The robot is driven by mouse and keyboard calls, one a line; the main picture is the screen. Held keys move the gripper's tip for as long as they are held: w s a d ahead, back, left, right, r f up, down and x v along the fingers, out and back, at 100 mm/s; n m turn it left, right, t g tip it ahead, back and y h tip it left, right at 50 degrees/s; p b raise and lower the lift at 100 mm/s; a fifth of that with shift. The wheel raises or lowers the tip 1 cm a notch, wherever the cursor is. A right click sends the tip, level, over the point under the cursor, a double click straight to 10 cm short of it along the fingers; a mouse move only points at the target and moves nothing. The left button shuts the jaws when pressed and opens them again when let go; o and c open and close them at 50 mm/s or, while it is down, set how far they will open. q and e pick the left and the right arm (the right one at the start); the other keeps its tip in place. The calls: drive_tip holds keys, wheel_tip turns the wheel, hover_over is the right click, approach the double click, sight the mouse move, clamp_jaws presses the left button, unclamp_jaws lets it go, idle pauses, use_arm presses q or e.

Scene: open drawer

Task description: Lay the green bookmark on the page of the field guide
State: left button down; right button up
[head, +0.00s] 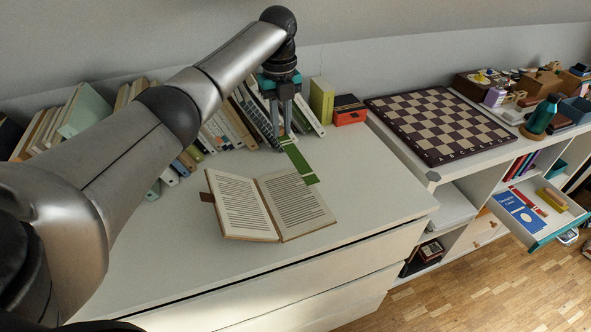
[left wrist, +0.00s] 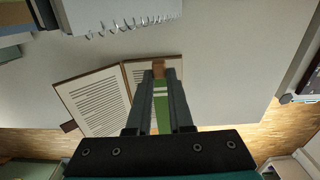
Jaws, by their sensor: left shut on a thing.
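The field guide (head: 240,205) lies open on the white cabinet top, with printed text on both pages and a brown tab at its left edge. It also shows in the left wrist view (left wrist: 92,101). My left gripper (head: 284,140) is shut on one end of the green bookmark (head: 301,163), just behind the book. The bookmark's free end overlaps the far right part of the right page in the head view. I cannot tell whether it touches the page. In the left wrist view the bookmark (left wrist: 162,108) shows between the fingers (left wrist: 159,75). My right gripper is out of view.
Leaning books (head: 215,130), a green box (head: 321,100) and a black and red box (head: 348,110) stand behind the field guide. A chessboard (head: 440,123) lies to the right. An open drawer (head: 540,215) is at the far right.

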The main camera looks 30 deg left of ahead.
sight(281, 136)
use_arm(q)
drive_tip(key=f+b, duration=0.1)
drive_tip(key=f, duration=0.4)
drive_tip(key=shift+s+f+b, duration=0.2)
drive_tip(key=shift+b, duration=0.1)
drive_tip(key=shift+f+b, duration=0.3)
drive_tip(key=shift+f, duration=0.95)
drive_tip(key=shift+f+b, duration=0.3)
drive_tip(key=shift+f, duration=0.35)
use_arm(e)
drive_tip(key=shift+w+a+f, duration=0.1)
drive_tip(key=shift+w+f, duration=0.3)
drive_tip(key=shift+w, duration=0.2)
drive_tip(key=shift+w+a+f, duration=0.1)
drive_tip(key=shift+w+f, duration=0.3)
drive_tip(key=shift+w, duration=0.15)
use_arm(q)
drive_tip(key=shift+f, duration=0.1)
drive_tip(key=c, duration=0.8)
unclamp_jaws()
